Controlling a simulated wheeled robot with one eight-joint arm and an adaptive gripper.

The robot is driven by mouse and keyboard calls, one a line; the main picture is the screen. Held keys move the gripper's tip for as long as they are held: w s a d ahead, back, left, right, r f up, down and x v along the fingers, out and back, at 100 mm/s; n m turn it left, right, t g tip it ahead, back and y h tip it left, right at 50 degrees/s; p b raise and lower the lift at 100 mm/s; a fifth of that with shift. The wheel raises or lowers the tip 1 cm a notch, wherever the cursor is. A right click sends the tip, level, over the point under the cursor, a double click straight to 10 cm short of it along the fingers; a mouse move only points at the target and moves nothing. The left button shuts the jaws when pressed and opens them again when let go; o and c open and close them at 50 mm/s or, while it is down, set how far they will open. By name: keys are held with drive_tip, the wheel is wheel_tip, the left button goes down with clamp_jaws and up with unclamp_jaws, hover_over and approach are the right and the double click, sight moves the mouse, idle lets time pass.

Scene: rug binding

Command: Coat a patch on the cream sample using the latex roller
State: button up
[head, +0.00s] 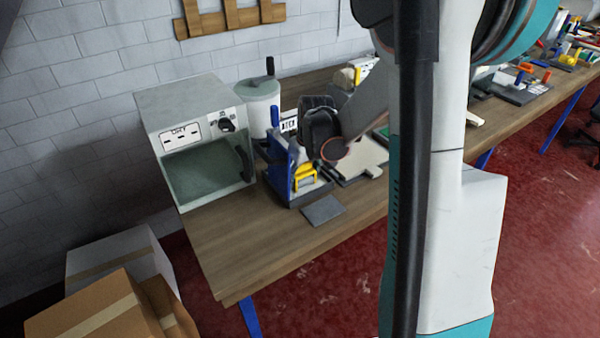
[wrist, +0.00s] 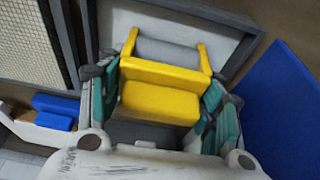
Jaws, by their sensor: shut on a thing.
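The latex roller (wrist: 160,98) has a yellow frame and a grey roller cylinder, seen large in the wrist view. My gripper (wrist: 160,84) has its teal-padded fingers shut on both sides of the yellow body. In the head view the yellow roller (head: 305,173) shows low beside a blue upright stand (head: 278,165). The grey cylinder lies over a pale tray with a grey rim (wrist: 232,62); contact cannot be told. A cream woven panel (wrist: 28,42) in a dark frame, likely the cream sample, is at the wrist view's upper left.
A grey dryer box (head: 190,105) stands at the bench's left end, with a white canister (head: 260,105) behind. A dark grey square (head: 323,210) lies near the front edge. A blue panel (wrist: 285,110) is close right of my gripper. Bare wood (head: 240,240) is free at front left.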

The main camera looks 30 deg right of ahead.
drive_tip(key=shift+r+p, duration=2.35)
drive_tip(key=shift+r, duration=1.15)
drive_tip(key=shift+s+f, duration=0.1)
